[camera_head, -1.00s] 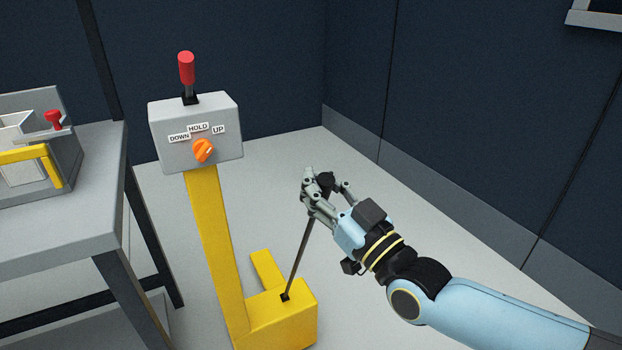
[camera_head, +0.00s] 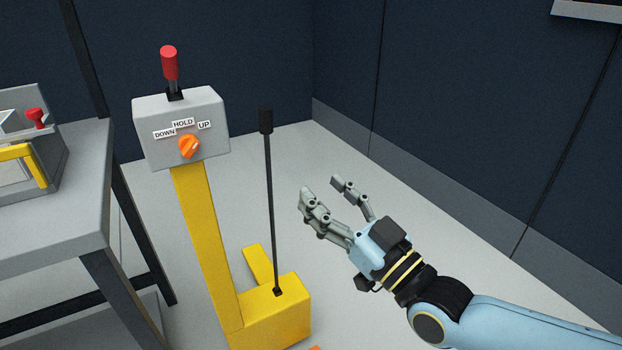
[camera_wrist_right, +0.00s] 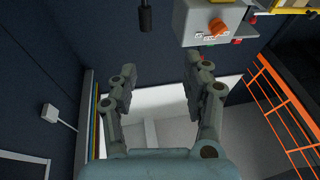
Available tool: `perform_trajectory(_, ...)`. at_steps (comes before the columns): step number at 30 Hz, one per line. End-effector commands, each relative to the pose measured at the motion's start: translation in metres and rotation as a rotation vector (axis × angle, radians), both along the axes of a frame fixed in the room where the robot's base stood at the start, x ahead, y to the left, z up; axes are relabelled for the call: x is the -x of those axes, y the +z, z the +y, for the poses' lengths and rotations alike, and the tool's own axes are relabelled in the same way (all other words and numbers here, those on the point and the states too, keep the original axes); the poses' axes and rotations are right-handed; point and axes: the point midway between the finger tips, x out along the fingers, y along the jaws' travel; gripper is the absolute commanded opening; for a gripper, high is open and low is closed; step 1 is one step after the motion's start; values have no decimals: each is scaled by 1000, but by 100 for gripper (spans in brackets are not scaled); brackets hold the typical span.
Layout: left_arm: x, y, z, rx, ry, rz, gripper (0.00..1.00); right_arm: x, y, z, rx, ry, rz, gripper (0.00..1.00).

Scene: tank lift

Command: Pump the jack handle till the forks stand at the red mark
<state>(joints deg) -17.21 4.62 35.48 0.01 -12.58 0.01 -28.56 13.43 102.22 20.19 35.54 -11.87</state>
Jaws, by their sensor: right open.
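The jack handle (camera_head: 270,200) is a thin dark rod with a black grip, standing nearly upright from the yellow base (camera_head: 275,318). Its grip also shows at the top of the right wrist view (camera_wrist_right: 145,15). My right gripper (camera_head: 322,190) is open and empty, to the right of the rod and apart from it, lower than the grip. The grey control box (camera_head: 180,130) sits on a yellow post. Its orange knob (camera_head: 189,147) appears to point toward UP. I cannot make out the forks or the red mark clearly. My left gripper is not in view.
A red-topped lever (camera_head: 169,65) stands on the control box. A grey table (camera_head: 60,215) at the left carries a grey unit with a yellow handle (camera_head: 25,155). An orange rack (camera_wrist_right: 285,110) shows in the right wrist view. The floor right of the handle is clear.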

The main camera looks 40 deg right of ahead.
Motion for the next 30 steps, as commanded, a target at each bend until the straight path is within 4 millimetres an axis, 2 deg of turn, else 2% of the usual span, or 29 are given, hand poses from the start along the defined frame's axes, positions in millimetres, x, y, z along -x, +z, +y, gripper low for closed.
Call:
perform_trajectory(1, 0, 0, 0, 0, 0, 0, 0, 12, -5, 0, 1, -1, 5, 49)
perform_trajectory(6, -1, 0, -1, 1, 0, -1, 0, 45, -14, 1, 0, -1, 4, 49)
perform_trajectory(12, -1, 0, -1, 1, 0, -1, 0, 66, -19, 1, 1, -1, 2, 49)
perform_trajectory(30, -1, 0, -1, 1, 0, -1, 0, 68, -20, 1, 0, -1, 1, 49)
